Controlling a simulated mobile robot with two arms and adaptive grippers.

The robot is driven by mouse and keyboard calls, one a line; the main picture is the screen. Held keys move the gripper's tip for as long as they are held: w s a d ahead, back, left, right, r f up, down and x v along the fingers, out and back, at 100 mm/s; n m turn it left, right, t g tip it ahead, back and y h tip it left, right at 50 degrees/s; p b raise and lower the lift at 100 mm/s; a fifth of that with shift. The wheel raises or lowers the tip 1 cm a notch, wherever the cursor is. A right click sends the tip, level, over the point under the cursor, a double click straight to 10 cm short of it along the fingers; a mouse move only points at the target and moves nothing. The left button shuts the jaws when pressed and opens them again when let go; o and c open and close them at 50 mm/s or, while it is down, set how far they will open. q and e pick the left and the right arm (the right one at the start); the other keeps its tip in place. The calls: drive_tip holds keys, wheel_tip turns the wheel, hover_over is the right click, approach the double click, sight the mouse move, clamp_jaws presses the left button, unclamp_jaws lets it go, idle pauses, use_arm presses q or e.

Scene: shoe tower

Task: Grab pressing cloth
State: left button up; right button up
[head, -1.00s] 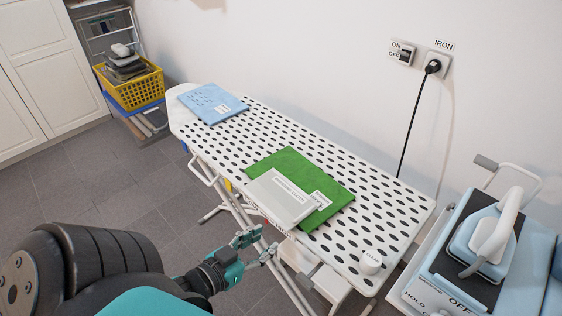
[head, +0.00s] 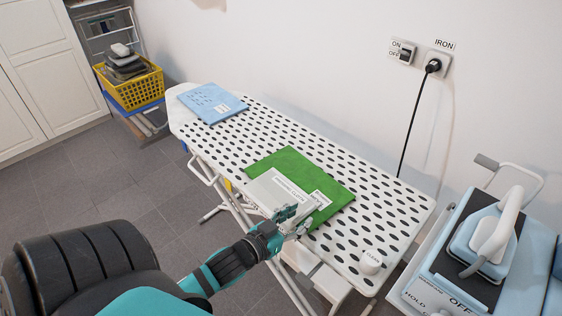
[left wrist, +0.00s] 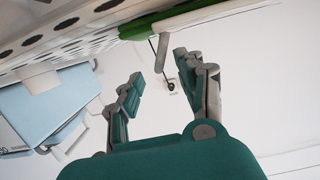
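The pressing cloth (head: 268,190) is a flat white cloth with a printed label. It lies on a green cloth (head: 328,179) on the perforated ironing board (head: 225,152), near the board's front edge. My left gripper (head: 299,217) is at that front edge, by the near side of the pressing cloth, and hides part of it. I cannot tell whether a finger touches the cloth. My right gripper is not in view.
A blue folded cloth (head: 212,103) lies at the board's far left end. A small white item marked CLEAN (head: 371,262) is at its right end. An iron (head: 484,240) rests on a stand at right. A yellow basket (head: 130,86) stands at back left.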

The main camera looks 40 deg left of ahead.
use_arm(q)
drive_tip(key=x, duration=0.5)
drive_tip(key=shift+s+f, duration=0.1)
drive_tip(key=shift+f, duration=0.05)
drive_tip(key=shift+s, duration=0.1)
clamp_jaws()
